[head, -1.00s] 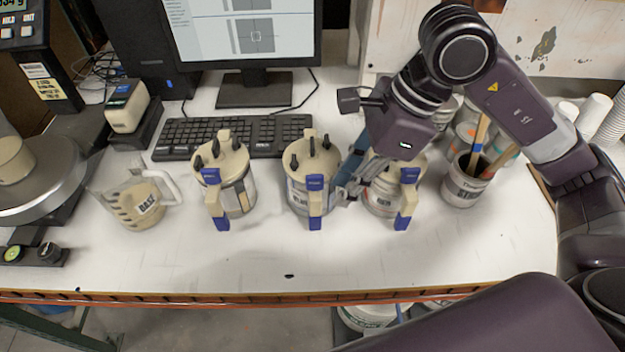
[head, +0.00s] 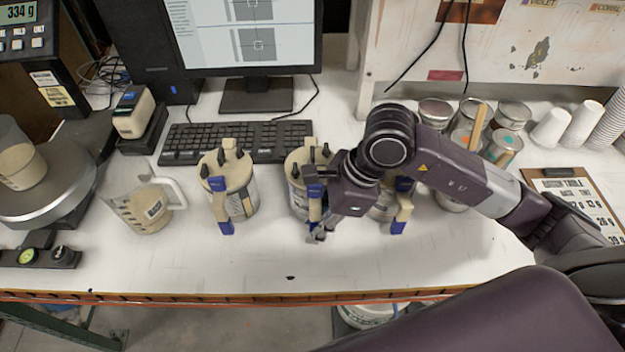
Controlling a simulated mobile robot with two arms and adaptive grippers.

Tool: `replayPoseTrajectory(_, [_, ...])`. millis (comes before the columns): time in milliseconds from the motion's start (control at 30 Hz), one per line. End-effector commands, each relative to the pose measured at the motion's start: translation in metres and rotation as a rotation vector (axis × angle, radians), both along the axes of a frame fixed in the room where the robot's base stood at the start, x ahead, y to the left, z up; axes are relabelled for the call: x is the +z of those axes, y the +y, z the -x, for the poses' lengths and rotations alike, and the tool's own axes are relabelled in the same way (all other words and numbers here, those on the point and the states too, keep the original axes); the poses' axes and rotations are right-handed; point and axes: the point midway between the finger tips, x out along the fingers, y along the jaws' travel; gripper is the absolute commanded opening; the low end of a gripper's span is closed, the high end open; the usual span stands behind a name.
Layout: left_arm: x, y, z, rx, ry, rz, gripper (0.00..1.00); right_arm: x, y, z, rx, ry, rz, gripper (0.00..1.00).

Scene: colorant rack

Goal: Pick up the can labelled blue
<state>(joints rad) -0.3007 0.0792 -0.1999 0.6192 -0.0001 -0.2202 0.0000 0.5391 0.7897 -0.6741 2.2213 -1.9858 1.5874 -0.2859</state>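Three beige-lidded cans with blue-and-beige handles stand in a row on the white bench. They are the left can (head: 232,187), the middle can (head: 297,178) and the right can (head: 383,207). Their label words are too small or covered to read, so I cannot tell which says blue. My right gripper (head: 317,236) points down at the front of the middle can, by the lower end of its handle. The wrist hides part of that can and much of the right can. Whether the fingers are shut on the handle is unclear. My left gripper is not in view.
A clear jug (head: 143,208) stands left of the cans, near a scale (head: 62,183) bearing a container. A keyboard (head: 185,141) and monitor stand behind. Tins, paper cups (head: 580,124) and a clipboard (head: 545,175) are at right. The bench front is clear.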

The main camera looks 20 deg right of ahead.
Motion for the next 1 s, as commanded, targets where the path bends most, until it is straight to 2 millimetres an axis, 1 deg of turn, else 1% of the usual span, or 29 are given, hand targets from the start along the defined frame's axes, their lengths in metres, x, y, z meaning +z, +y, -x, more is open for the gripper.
replayPoseTrajectory(200, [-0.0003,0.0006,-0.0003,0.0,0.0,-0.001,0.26,-0.0009,0.0001,-0.0001,0.0,0.0,0.0,0.21])
replayPoseTrajectory(400, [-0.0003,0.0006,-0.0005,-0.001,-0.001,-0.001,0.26,-0.0007,0.0001,-0.0001,0.0,0.0,0.0,0.0])
replayPoseTrajectory(1000, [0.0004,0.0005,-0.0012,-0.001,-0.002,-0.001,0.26,0.002,0.0005,-0.0018,0.0,-0.006,-0.003,0.0])
